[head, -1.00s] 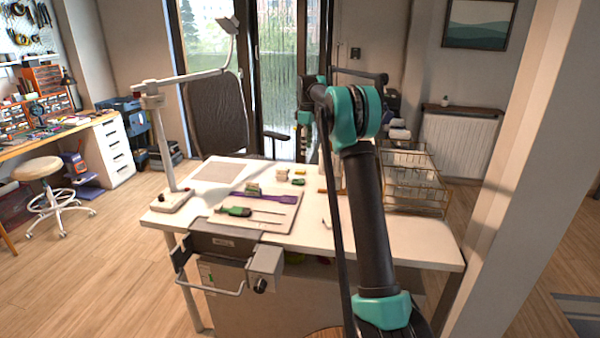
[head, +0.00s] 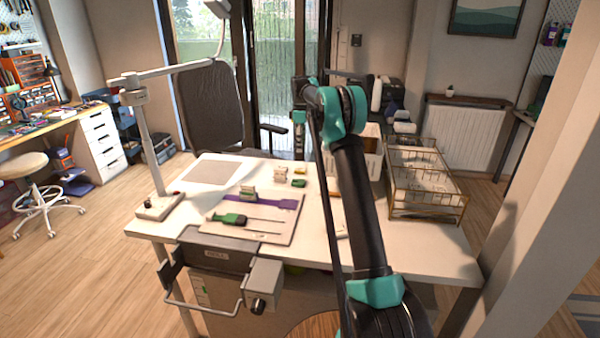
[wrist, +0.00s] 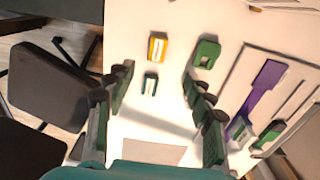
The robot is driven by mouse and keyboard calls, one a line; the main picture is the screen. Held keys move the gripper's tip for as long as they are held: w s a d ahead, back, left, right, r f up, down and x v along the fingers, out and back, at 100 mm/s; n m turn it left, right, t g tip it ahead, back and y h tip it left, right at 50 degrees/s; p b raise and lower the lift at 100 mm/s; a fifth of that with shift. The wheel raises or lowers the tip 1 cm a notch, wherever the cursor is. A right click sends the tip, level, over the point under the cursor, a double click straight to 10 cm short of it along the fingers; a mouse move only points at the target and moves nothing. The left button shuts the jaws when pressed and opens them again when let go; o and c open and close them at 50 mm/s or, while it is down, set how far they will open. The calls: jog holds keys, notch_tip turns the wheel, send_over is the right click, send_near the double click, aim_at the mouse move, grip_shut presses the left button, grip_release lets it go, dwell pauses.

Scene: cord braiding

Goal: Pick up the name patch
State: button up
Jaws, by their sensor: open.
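My gripper (wrist: 158,76) is open and empty above the white table (wrist: 135,120) in the wrist view, its two fingers spread wide. Between and beyond the fingertips are a small dark-and-white piece (wrist: 150,83) and a yellow piece with a pale top (wrist: 158,46). A green piece (wrist: 206,53) lies by the right finger. I cannot tell which piece, if any, is the name patch. In the head view, a yellow piece (head: 299,169), a green piece (head: 298,183) and a cream piece (head: 280,174) stand near the table's middle; my fingertips are not clear there.
A board (head: 217,235) holds a purple tool (head: 285,204) and a green-handled tool (head: 234,219). A lamp stand (head: 160,205) stands at the table's left, near a flat grey-beige mat (head: 210,172). Wire baskets (head: 428,205) stand at the right. A dark chair (head: 210,108) is behind the table.

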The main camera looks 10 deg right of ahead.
send_over(300, 170)
jog(key=f, duration=0.6)
jog(key=shift+d+f, duration=0.2)
jog(key=shift+f, duration=0.2)
jog(key=shift+w+a+f, duration=0.1)
jog(key=shift+f, duration=1.2)
jog(key=shift+w+f, duration=0.1)
jog(key=shift+f, duration=1.2)
jog(key=c, duration=0.8)
